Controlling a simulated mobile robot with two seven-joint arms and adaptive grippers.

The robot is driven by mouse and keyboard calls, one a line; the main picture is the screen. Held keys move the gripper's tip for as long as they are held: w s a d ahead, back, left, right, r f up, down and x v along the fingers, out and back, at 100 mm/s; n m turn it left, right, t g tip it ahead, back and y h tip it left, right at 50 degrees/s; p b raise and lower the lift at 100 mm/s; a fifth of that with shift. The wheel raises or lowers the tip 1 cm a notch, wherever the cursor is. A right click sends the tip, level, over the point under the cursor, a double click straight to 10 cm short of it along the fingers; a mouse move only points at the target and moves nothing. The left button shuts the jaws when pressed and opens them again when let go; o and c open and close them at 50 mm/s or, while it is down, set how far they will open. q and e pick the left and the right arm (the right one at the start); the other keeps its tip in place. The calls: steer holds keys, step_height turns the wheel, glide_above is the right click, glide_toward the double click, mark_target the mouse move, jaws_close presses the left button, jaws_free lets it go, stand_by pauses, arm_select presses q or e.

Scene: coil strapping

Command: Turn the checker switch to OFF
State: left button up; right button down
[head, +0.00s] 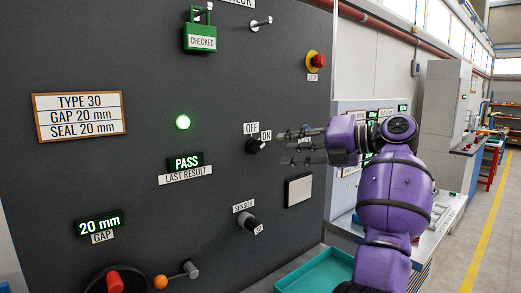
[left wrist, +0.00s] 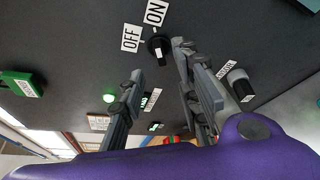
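The checker switch (head: 255,146) is a small black knob on the dark panel, with an OFF label (head: 251,128) above it and an ON label (head: 266,135) at its upper right. In the left wrist view the knob (left wrist: 158,48) lies ahead of the fingertips, near the ON label (left wrist: 155,12) and the OFF label (left wrist: 131,38). Its exact pointing direction is too small to tell. My left gripper (head: 284,147) is just right of the knob, fingers spread and empty. In the left wrist view the gripper (left wrist: 158,62) is open, apart from the knob. My right gripper is out of view.
A sensor knob (head: 248,222) sits below the switch, and a red stop button (head: 315,61) is above right. A green light (head: 183,122) and a PASS display (head: 185,162) are to the left. A teal tray (head: 315,272) is below.

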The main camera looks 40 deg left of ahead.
mark_target(261, 147)
arm_select(q)
steer(key=p+x, duration=0.1)
steer(key=x, duration=0.5)
steer(key=shift+s+a, duration=0.15)
steer(key=shift+a, duration=0.25)
steer(key=shift+s+a+f, duration=0.1)
steer(key=shift+a, duration=0.25)
steer(key=shift+c, duration=0.2)
steer(key=c, duration=0.6)
jaws_close()
